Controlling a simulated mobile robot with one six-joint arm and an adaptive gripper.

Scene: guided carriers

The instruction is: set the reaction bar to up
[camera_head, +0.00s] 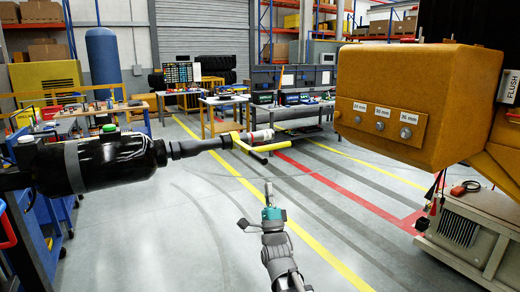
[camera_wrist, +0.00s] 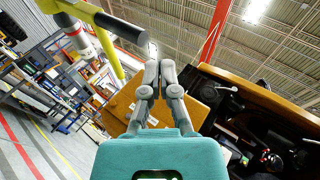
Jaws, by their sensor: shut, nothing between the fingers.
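A large black tool (camera_head: 105,160) hangs lengthwise at the left in the head view, with a dark shaft (camera_head: 200,147) pointing right. At its end is a yellow reaction bar (camera_head: 272,147), reaching right and roughly level in the picture. In the wrist view a yellow bar (camera_wrist: 108,55), a dark cylinder (camera_wrist: 120,27) and a white-and-red cylinder (camera_wrist: 76,35) fill the upper left. My gripper (camera_head: 268,187) points up, below the bar and apart from it. In the wrist view my gripper (camera_wrist: 159,68) has its fingers together and empty.
An orange housing (camera_head: 440,90) with sockets labelled 24 mm, 30 mm and 36 mm hangs at the right, above a pale ribbed unit (camera_head: 470,235). A blue bench (camera_head: 45,225) stands at the left. Workbenches (camera_head: 225,102) are farther back. The middle floor is clear.

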